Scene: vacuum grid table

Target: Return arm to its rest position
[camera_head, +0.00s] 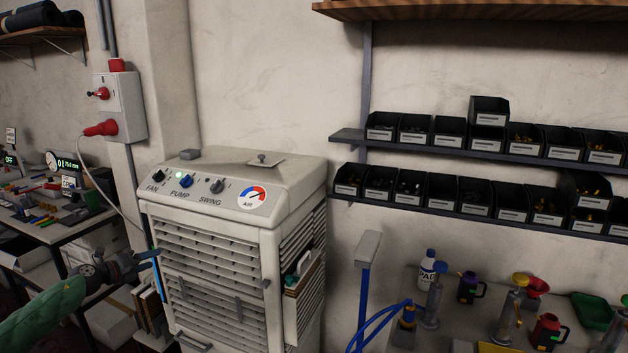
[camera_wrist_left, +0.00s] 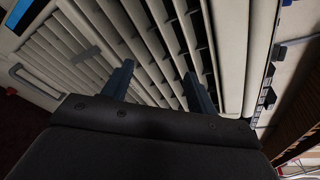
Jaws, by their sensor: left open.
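My left arm, with a green sleeve, comes in from the lower left in the head view. Its gripper (camera_head: 152,260) is at the left front edge of a cream air cooler (camera_head: 215,240), and I cannot tell whether it touches. In the left wrist view the two dark fingers of the left gripper (camera_wrist_left: 158,85) stand apart with nothing between them. The louvred front of the cooler (camera_wrist_left: 85,50) lies beyond them. My right gripper is not in view.
A workbench with small tools (camera_head: 60,190) stands at the left. Shelves of black bins (camera_head: 440,190) hang at the right, above a table with pump bottles (camera_head: 433,300). A blue-hosed stand (camera_head: 364,270) is right of the cooler.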

